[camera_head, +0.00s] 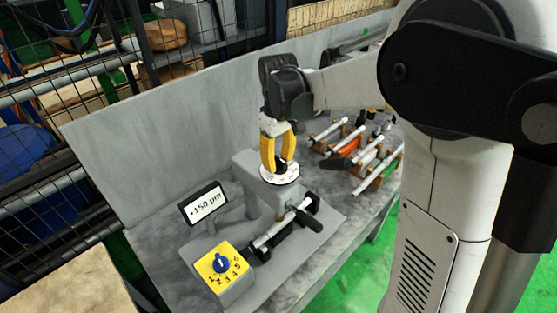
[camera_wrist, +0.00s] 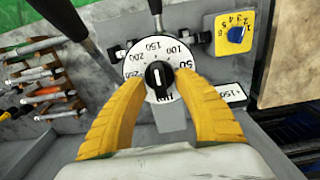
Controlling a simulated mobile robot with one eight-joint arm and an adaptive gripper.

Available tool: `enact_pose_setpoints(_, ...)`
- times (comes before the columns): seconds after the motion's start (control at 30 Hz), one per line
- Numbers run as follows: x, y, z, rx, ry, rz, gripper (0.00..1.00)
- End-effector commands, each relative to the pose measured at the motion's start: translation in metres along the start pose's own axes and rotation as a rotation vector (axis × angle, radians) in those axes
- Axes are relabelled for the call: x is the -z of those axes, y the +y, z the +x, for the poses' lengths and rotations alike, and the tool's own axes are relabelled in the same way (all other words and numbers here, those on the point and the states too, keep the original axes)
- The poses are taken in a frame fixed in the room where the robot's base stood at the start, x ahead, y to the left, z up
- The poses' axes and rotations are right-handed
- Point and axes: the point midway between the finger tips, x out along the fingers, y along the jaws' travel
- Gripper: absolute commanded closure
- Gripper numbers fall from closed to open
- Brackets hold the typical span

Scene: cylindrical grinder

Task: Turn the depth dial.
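The depth dial is a white disc (camera_head: 279,175) with black numbers on top of a grey machine. In the wrist view the disc (camera_wrist: 137,66) shows marks such as 50, 100, 150 and 200. A black knob with a white line (camera_wrist: 158,80) stands at its centre. My gripper (camera_head: 279,162) points down over the dial, its yellow fingers (camera_wrist: 160,78) on either side of the knob. A narrow gap seems to show between fingers and knob, so the gripper looks open around it. The lower dial edge is partly hidden by the fingers. A display (camera_head: 205,203) reads +150 µm.
A yellow box (camera_head: 232,280) with a blue selector knob (camera_head: 220,263) and numbers stands at the bench front. A shaft with a black handle (camera_head: 307,220) lies beside the dial. Racked cylindrical parts (camera_head: 365,155) stand to the right. A grey panel (camera_head: 150,130) rises behind the bench.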

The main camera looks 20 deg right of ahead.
Motion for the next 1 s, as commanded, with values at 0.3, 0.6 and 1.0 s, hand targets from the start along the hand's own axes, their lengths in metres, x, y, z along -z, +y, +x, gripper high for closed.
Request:
enact_pose_setpoints(0.3, 0.000, 0.000, -0.052, 0.000, 0.000, 0.000, 0.64)
enact_pose_setpoints(0.6, 0.000, 0.000, -0.108, 0.000, 0.000, 0.000, 0.64)
enact_pose_setpoints(1.0, 0.000, 0.000, -0.119, 0.000, 0.000, 0.000, 0.64)
